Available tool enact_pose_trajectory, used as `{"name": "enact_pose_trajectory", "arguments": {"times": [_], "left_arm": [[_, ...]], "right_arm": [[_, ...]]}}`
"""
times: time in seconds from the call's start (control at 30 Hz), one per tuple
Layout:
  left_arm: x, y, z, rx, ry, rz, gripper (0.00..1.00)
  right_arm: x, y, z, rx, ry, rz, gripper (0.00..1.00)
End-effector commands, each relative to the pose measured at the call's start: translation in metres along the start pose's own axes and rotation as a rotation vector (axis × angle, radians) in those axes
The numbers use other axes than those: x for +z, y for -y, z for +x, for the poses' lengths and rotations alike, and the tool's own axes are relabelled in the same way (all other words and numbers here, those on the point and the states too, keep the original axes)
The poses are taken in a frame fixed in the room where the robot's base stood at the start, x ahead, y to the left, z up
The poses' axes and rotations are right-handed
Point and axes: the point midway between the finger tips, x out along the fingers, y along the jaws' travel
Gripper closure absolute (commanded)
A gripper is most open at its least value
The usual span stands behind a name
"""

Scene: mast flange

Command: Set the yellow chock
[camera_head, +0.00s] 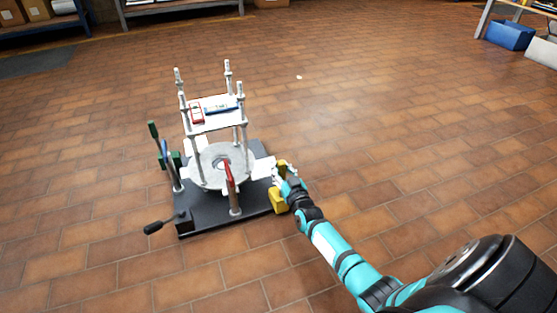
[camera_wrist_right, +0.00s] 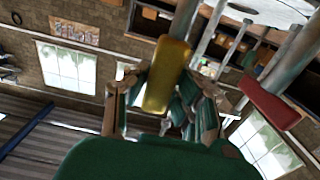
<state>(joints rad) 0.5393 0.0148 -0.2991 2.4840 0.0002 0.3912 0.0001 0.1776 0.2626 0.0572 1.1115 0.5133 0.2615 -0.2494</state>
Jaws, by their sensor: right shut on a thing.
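The yellow chock (camera_head: 278,203) is at the right edge of the dark base plate (camera_head: 250,206), beside the grey round flange. My right gripper (camera_head: 286,178) reaches it from the right and covers part of it. In the right wrist view, the yellow chock (camera_wrist_right: 168,75) stands between the fingers of my right gripper (camera_wrist_right: 165,95), which is shut on it. I cannot tell whether the chock touches the plate. My left gripper is not in view.
White posts rise around the flange (camera_head: 212,172) and carry a white shelf with red and blue items. A red-topped post (camera_head: 231,180) stands at the front of the plate. Green-handled levers (camera_head: 155,131) and a black handle (camera_head: 154,227) stick out left.

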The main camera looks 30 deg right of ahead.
Motion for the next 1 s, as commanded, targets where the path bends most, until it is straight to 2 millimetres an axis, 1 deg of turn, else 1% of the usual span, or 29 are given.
{"name": "enact_pose_trajectory", "arguments": {"times": [0.03,0.23,0.27,0.43,0.67,0.77,0.87,1.0], "left_arm": [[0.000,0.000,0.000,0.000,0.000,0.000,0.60],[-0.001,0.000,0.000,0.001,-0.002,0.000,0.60],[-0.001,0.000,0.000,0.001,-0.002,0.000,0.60],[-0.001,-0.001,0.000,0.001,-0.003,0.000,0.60],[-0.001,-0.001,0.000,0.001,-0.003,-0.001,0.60],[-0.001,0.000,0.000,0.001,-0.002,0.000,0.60],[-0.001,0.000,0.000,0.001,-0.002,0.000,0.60],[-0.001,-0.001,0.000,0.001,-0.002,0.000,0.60]], "right_arm": [[0.003,0.001,-0.003,-0.001,0.001,0.001,1.00],[0.005,0.002,-0.004,-0.002,0.002,0.001,1.00],[0.005,0.002,-0.004,-0.002,0.002,0.001,0.74],[0.004,0.002,-0.003,-0.002,0.001,0.001,0.52],[0.003,0.001,-0.002,-0.001,0.001,0.001,0.52],[0.003,0.001,-0.006,-0.002,0.001,0.001,0.52],[0.004,0.002,-0.018,-0.002,0.002,0.001,0.52],[0.005,0.002,-0.046,-0.002,0.004,0.001,0.52]]}}
